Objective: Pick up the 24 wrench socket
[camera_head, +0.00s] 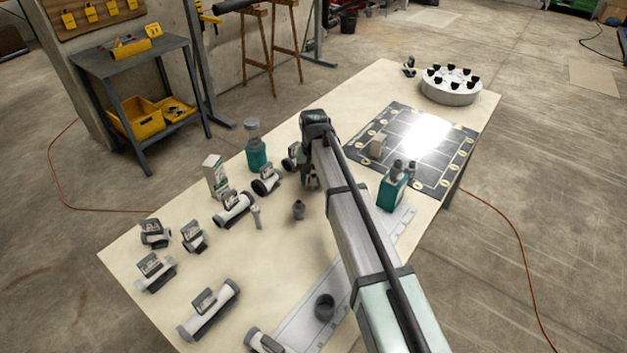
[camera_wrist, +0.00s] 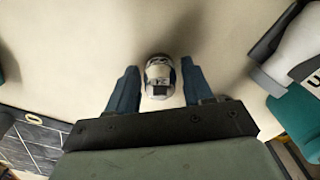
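In the wrist view a small grey-white socket (camera_wrist: 158,77) stands on the pale tabletop, with a marking on it that looks like 24. My gripper (camera_wrist: 159,82) is open, with one blue finger on each side of the socket. Narrow gaps show between the socket and both fingers, so it does not look gripped. In the head view my gripper (camera_head: 309,180) is low over the table, partly behind my own arm. The socket between the fingers cannot be made out there.
A dark socket-like piece (camera_head: 299,210) stands close to my gripper. Several labelled pipe pieces (camera_head: 234,208) lie left. A teal box (camera_head: 391,191), black mat (camera_head: 440,172) and round tray (camera_head: 450,95) are right.

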